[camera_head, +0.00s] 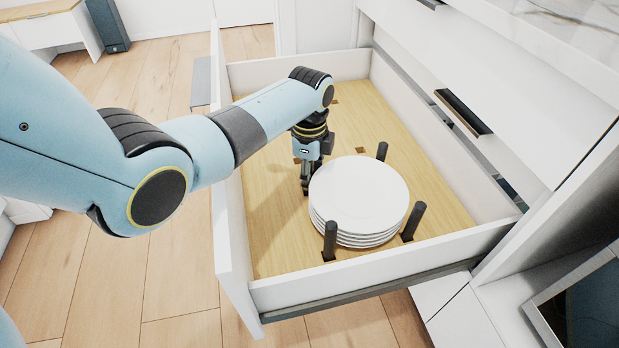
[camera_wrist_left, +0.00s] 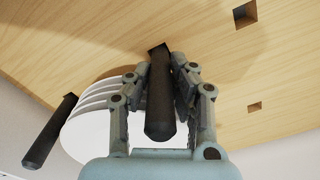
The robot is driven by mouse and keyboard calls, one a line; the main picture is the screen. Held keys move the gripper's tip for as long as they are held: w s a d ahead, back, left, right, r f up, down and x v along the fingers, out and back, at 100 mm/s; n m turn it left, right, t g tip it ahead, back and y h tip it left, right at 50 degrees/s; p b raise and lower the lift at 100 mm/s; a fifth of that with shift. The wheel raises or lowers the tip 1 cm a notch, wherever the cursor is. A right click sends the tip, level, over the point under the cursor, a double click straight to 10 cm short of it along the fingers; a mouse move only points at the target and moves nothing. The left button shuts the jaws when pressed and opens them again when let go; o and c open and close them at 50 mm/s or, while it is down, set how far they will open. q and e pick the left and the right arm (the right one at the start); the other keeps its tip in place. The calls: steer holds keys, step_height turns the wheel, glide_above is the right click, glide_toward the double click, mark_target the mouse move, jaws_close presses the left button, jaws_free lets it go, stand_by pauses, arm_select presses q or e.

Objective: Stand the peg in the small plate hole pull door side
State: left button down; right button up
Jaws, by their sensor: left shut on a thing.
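My left gripper (camera_head: 306,188) reaches down into the open drawer, just left of the plate stack. In the left wrist view the gripper (camera_wrist_left: 162,95) is shut on a dark peg (camera_wrist_left: 158,110). The far end of this peg meets the wooden board at a dark square spot that looks like a hole. I cannot tell how deep it sits. In the head view the held peg is hard to tell from the fingers. White plates (camera_head: 358,192) are stacked beside the gripper. My right gripper is not in view.
Other dark pegs stand around the plates: at the back (camera_head: 382,151), front right (camera_head: 413,222) and front left (camera_head: 330,242). Empty square holes show in the board, one behind the plates (camera_head: 361,149). White drawer walls (camera_head: 232,235) enclose the board (camera_head: 270,225).

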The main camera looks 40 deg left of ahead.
arm_select(q)
steer(key=shift+r, duration=0.1)
steer(key=c, duration=1.2)
jaws_free()
steer(key=shift+o, duration=0.2)
step_height(320, 180, up, 11)
steer(key=p, duration=0.4)
steer(key=shift+p, duration=0.3)
steer(key=shift+r, duration=0.55)
